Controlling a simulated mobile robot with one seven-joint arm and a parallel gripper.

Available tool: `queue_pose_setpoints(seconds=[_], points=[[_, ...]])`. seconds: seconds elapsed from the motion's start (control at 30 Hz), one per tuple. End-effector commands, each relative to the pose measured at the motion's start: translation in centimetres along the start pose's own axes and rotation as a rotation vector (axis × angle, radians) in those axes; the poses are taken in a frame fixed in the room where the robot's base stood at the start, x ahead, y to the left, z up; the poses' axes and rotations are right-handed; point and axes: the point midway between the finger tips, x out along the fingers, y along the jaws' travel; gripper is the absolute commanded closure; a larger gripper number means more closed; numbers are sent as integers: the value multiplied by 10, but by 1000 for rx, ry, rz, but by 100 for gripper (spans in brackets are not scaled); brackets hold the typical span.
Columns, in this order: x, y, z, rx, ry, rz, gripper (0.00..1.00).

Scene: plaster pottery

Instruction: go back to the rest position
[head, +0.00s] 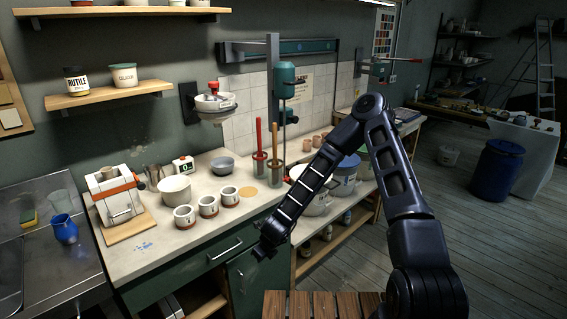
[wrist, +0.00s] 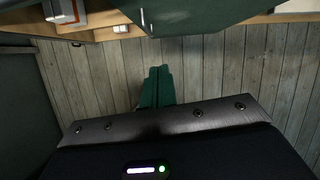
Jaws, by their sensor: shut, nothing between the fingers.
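My gripper (head: 262,251) hangs at the end of my black arm, in front of the green cabinet (head: 221,255) and below the counter's front edge. In the wrist view its green fingers (wrist: 157,87) are together, with nothing between them. Plank floor shows behind the fingers. My arm bends up from the lower right to a high elbow and back down to the left.
The counter (head: 154,256) holds several cups, a white bowl (head: 174,189), a scale and a mixer stand. A sink with a blue jug (head: 64,229) is at left. A blue barrel (head: 495,168) stands at right.

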Motion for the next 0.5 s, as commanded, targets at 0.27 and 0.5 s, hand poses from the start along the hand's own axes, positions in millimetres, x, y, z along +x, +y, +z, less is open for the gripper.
queue_pose_setpoints(seconds=[0.27, 0.5], points=[[-30, -34, 17, -224, -56, -22, 100], [-68, -67, 29, -466, -90, -45, 100]])
